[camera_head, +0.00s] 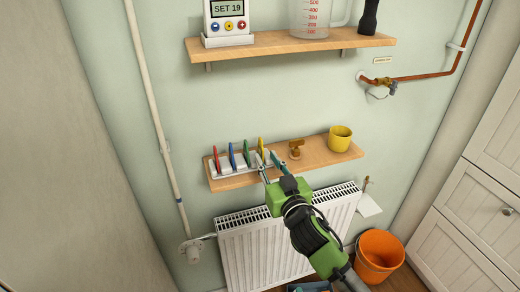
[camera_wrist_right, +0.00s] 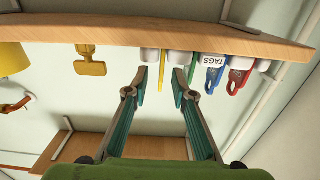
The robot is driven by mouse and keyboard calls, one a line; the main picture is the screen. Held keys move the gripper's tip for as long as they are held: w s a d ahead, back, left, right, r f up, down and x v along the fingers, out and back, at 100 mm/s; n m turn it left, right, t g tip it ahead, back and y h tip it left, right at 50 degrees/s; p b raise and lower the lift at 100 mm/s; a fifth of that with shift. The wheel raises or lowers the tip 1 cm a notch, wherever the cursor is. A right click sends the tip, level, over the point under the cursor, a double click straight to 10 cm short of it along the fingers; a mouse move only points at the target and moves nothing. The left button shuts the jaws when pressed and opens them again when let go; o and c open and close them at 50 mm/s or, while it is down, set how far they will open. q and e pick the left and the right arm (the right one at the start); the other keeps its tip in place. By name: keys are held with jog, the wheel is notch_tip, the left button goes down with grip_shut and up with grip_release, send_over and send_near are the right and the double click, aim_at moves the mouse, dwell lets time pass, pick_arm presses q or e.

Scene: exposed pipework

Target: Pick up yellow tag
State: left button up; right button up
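The yellow tag (camera_head: 261,147) stands at the right end of a row of tags in a white rack (camera_head: 228,168) on the lower wooden shelf. In the right wrist view the yellow tag (camera_wrist_right: 178,84) shows edge-on as a thin strip. My right gripper (camera_head: 266,156) is open at the rack's right end. In the wrist view the fingers of my right gripper (camera_wrist_right: 169,68) are apart, with the yellow tag between them, closer to the right finger. I cannot tell whether that finger touches it. My left gripper is not in view.
Green (camera_head: 247,152), blue (camera_head: 232,156) and red (camera_head: 216,156) tags stand left of the yellow one. A brass fitting (camera_head: 296,149) and a yellow cup (camera_head: 340,138) are to the right. A radiator (camera_head: 262,250) is below; an upper shelf (camera_head: 270,45) is above.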

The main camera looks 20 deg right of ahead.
aim_at(263, 154)
jog(key=shift+w+r, duration=0.1)
jog(key=shift+w, duration=0.15)
jog(key=shift+w+r+p, duration=0.15)
jog(key=shift+w+p, duration=0.15)
jog(key=w, duration=0.1)
jog(key=w+p, duration=0.1)
jog(key=w, duration=0.1)
jog(key=shift+w+a+r, duration=0.1)
jog(key=shift+w+a, duration=0.1)
jog(key=shift+w, duration=0.05)
jog(key=shift+w+a, duration=0.1)
jog(key=shift+w, duration=0.35)
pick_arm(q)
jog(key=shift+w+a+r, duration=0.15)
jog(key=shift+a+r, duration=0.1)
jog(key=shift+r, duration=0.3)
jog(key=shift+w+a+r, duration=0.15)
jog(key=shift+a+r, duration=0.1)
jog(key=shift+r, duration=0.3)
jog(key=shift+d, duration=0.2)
pick_arm(e)
grip_shut()
